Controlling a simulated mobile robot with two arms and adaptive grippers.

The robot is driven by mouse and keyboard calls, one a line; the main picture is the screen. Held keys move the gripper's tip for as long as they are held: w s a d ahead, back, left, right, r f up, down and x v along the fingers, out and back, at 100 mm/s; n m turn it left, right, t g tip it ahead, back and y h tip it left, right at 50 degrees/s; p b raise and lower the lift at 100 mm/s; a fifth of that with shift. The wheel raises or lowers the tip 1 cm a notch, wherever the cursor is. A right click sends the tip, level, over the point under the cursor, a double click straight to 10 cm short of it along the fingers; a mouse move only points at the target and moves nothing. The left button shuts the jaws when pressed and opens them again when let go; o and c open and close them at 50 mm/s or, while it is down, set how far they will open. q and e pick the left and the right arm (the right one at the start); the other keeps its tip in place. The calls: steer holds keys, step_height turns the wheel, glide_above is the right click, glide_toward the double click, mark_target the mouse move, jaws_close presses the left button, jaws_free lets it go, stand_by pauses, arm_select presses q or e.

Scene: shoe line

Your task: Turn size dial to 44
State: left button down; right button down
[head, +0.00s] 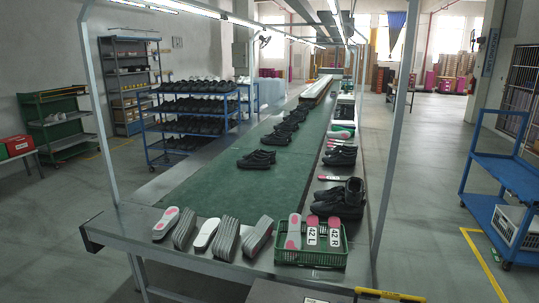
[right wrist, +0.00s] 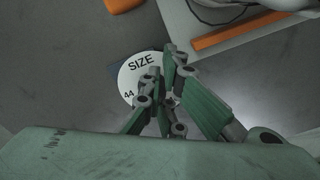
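The size dial's white round face (right wrist: 128,77) shows in the right wrist view, with "SIZE" printed at its top and "44" at its lower left. My right gripper (right wrist: 168,72) is over the right part of the face, its green-and-grey fingers close together. They hide the dial's middle and any knob or pointer there. I cannot tell whether the fingers touch or hold anything. The dial cannot be made out in the head view. My left gripper is in no view.
In the right wrist view, an orange bar (right wrist: 238,30) lies at the top right and an orange piece (right wrist: 122,4) at the top. In the head view, insoles and a green crate (head: 310,257) stand at the table's near end. Black shoes line the green belt (head: 237,182).

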steer(key=shift+s+f, duration=0.15)
steer(key=shift+s, duration=0.45)
steer(key=shift+w+d, duration=0.2)
steer(key=shift+d, duration=0.15)
step_height(320, 180, up, 6)
steer(key=p, duration=0.6)
steer(key=shift+d+r, duration=0.15)
steer(key=shift+r, duration=0.05)
steer(key=shift+w, duration=0.15)
